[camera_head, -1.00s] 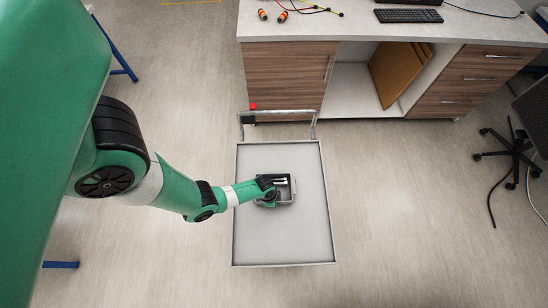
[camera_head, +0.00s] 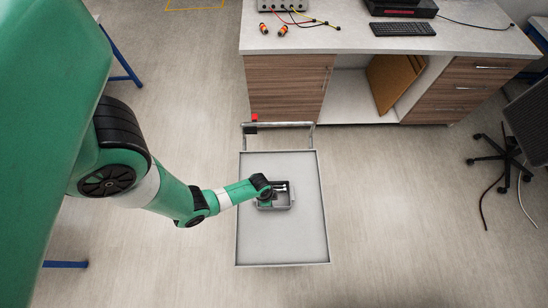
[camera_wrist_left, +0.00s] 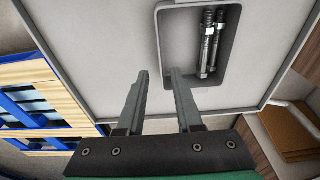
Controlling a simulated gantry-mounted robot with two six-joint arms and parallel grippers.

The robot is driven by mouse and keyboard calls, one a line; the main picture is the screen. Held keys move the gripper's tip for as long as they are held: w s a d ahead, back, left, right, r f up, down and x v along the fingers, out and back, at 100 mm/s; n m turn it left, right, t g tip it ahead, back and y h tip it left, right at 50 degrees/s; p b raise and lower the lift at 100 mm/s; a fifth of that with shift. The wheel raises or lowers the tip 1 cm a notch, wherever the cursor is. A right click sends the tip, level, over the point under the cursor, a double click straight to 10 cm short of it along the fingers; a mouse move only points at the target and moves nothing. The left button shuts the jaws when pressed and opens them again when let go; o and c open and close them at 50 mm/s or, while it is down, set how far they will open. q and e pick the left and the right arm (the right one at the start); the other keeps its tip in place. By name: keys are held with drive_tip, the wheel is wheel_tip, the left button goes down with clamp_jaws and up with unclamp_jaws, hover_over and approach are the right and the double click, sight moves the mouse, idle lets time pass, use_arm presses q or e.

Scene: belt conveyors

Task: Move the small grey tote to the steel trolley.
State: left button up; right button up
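The small grey tote (camera_head: 291,205) sits on the flat bed of the steel trolley (camera_head: 300,237), near its middle. In the left wrist view the tote (camera_wrist_left: 182,45) holds a couple of shiny metal bolts (camera_wrist_left: 208,45), and the pale trolley bed (camera_wrist_left: 105,45) surrounds it. My left gripper (camera_head: 267,199) is at the tote's left side. In the left wrist view its two fingers (camera_wrist_left: 158,74) are apart, close to a corner of the tote, with the tips near its wall. Contact is not clear. My right gripper is not in view.
The trolley's handle (camera_head: 280,124) stands at its far end, before a workbench (camera_head: 290,85) with drawers. A keyboard (camera_head: 402,29) and cables lie on the bench. An office chair (camera_head: 505,160) is at the right. Floor beside the trolley is clear.

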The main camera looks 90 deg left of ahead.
use_arm(q)
drive_tip(key=shift+s+r+p, duration=0.2)
drive_tip(key=shift+r+p, duration=0.2)
drive_tip(key=shift+r, duration=0.5)
drive_tip(key=shift+w, duration=0.1)
